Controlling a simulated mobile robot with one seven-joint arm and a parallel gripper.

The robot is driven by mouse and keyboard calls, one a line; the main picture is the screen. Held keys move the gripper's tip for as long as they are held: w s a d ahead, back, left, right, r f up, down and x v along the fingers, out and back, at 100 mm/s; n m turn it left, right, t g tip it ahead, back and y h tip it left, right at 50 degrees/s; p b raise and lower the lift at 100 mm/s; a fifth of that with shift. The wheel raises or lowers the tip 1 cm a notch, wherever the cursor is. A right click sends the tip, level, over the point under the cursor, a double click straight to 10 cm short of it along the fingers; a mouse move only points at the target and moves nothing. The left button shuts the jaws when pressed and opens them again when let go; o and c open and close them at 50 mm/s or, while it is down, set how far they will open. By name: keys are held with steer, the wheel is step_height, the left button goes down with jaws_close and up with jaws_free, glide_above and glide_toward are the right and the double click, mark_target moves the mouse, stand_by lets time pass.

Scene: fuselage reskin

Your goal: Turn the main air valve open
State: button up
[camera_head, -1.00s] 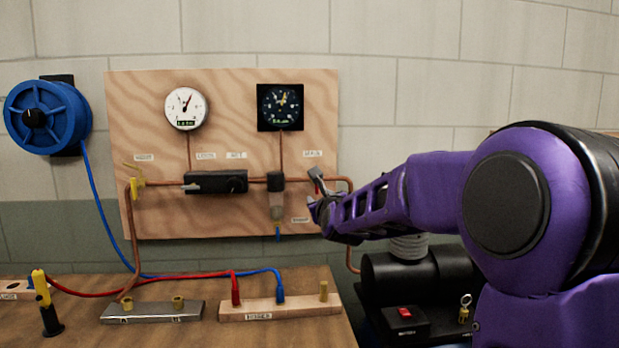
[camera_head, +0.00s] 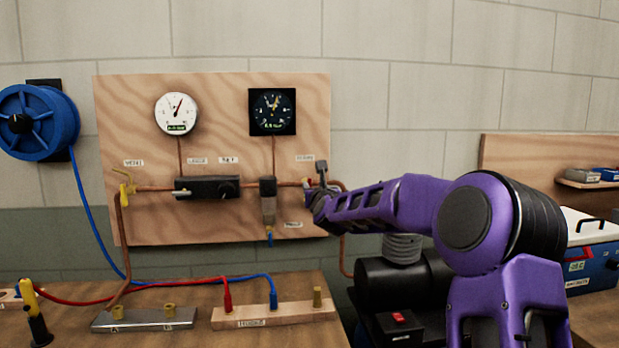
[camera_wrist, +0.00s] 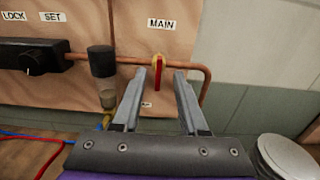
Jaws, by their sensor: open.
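The main air valve (camera_wrist: 158,72) has a red lever and a yellow-brass body on the copper pipe, under the label MAIN, in the wrist view. Its lever hangs down, across the pipe. In the head view the valve (camera_head: 306,182) is small and partly hidden by my gripper. My gripper (camera_wrist: 168,75) is open, its two grey fingers pointing at the board, with the red lever between the fingertips in the picture, nearer the left one. I cannot tell whether either finger touches the lever. In the head view my gripper (camera_head: 316,178) is at the board's right edge.
The plywood board (camera_head: 140,90) carries a white gauge (camera_head: 176,113), a black gauge (camera_head: 272,111), a black regulator (camera_head: 207,188) and a filter (camera_head: 268,200). A black compressor (camera_head: 390,285) stands below my arm. A blue hose reel (camera_head: 38,122) hangs at left.

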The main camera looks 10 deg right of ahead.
mark_target(310, 180)
steer(key=w+p, duration=0.2)
steer(key=w, duration=0.6)
steer(key=shift+w, duration=0.25)
jaws_close()
